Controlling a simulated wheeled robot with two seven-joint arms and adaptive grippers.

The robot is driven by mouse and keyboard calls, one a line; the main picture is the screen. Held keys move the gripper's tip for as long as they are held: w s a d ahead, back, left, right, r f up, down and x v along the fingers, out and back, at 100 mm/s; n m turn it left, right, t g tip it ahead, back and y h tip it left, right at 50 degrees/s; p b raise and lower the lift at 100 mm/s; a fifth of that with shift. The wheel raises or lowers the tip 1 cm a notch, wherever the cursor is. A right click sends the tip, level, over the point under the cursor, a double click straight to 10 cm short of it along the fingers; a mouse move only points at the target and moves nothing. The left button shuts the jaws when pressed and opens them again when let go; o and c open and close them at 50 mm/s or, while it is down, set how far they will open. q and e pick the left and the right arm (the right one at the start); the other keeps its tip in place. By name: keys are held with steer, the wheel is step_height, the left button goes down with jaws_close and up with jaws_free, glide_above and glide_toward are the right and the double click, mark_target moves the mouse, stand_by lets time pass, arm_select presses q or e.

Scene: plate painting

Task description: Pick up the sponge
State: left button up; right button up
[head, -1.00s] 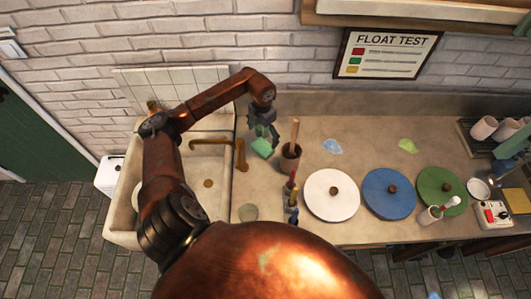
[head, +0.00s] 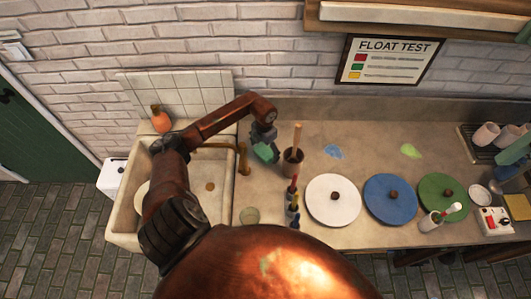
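The green sponge (head: 266,154) lies on the worktop just right of the sink, beside the dark brush pot. My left gripper (head: 264,140) points down directly over it, with its fingers at the sponge's upper side and covering part of it. The fingers are too small and dark to tell whether they are closed on the sponge. The sponge appears to rest on the worktop. My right gripper is not in view.
A dark pot (head: 292,163) with an upright wooden handle stands close right of the sponge. A brass tap (head: 243,158) is close on the left, by the sink (head: 124,222). White (head: 332,208), blue (head: 390,211) and green (head: 436,187) discs lie further right.

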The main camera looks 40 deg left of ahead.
mark_target(264, 151)
arm_select(q)
steer(key=c, duration=0.8)
steer(key=shift+o, duration=0.2)
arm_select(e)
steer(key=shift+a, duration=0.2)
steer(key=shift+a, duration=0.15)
arm_select(q)
steer(key=shift+d+r, duration=0.1)
steer(key=shift+r, duration=0.45)
step_height(264, 151, up, 6)
steer(key=shift+r+b, duration=0.1)
steer(key=shift+b, duration=0.4)
steer(key=s+d+b, duration=0.1)
steer(key=s+d, duration=1.1)
steer(key=s, duration=0.3)
steer(key=shift+d, duration=0.35)
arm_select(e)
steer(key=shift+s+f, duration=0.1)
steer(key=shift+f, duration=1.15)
arm_select(q)
steer(key=shift+o, duration=0.4)
steer(key=shift+s, duration=0.1)
